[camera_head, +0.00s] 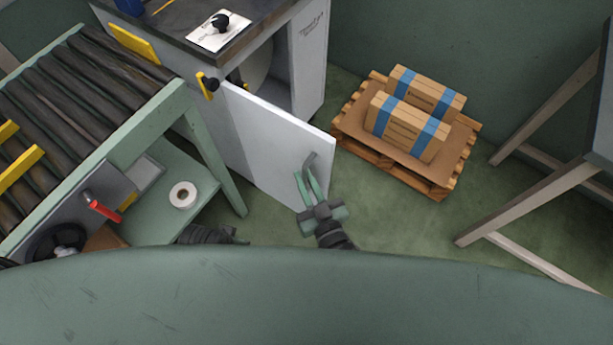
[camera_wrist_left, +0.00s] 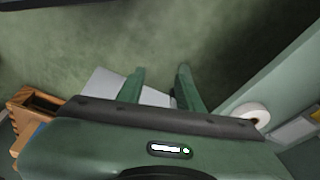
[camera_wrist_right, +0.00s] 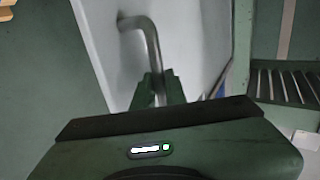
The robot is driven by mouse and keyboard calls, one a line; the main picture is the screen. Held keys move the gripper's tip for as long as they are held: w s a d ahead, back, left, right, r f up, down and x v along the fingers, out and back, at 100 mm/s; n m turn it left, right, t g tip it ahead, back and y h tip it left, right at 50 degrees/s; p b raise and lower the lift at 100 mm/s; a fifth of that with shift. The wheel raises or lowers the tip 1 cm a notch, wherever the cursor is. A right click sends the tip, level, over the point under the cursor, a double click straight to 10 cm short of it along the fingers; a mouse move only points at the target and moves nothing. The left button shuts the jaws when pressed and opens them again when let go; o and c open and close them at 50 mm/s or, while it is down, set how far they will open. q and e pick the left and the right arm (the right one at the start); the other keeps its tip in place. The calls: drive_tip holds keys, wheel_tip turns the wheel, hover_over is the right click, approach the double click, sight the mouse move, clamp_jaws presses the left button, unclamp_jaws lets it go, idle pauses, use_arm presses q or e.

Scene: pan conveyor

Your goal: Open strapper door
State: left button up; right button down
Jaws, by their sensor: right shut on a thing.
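The strapper (camera_head: 220,75) is a grey machine with a dark top at upper centre of the head view. Its white door (camera_head: 265,140) stands swung out, and the round inside shows behind it. A bent metal handle (camera_head: 311,158) sits near the door's free edge. My right gripper (camera_head: 306,178) is shut on this handle. In the right wrist view the handle (camera_wrist_right: 147,32) runs down between the fingers (camera_wrist_right: 160,88). My left gripper (camera_wrist_left: 158,75) is open and empty in the left wrist view; its fingers are apart over the floor. In the head view its fingers are hard to make out.
A roller conveyor (camera_head: 90,90) with a green frame stands left of the door. A white tape roll (camera_head: 183,194) lies on its lower shelf. A wooden pallet (camera_head: 400,170) with strapped boxes (camera_head: 425,95) stands to the right. Table legs (camera_head: 540,110) are at far right.

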drive_tip(key=shift+a+r, duration=0.1)
